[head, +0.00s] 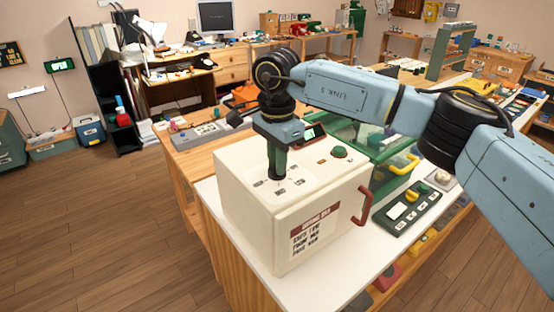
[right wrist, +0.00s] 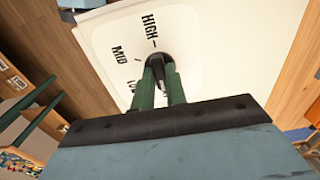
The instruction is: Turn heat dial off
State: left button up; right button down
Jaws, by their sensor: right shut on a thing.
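A cream box-shaped appliance (head: 250,215) with a red side handle (head: 364,205) and a printed label on its front stands on a white-topped bench. On its top is a white panel (right wrist: 115,45) with heat marks; HIGH and MID are readable in the right wrist view, and a third mark is partly hidden. A dark round dial (right wrist: 156,59) sits on that panel. My right gripper (head: 277,174) points straight down over the panel, its green fingers shut on the dial. The fingers hide much of the dial, so I cannot tell which mark it points to. My left gripper is not in view.
A green case with a yellow handle (head: 404,164) stands behind. Open wooden floor lies at the left.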

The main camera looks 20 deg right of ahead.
jog(key=shift+r, duration=0.1)
dwell(0.3)
jog(key=c, duration=1.4)
grip_release()
jog(key=shift+c, duration=0.2)
notch_tip(320, 180, up, 13)
jog(key=shift+r, duration=0.15)
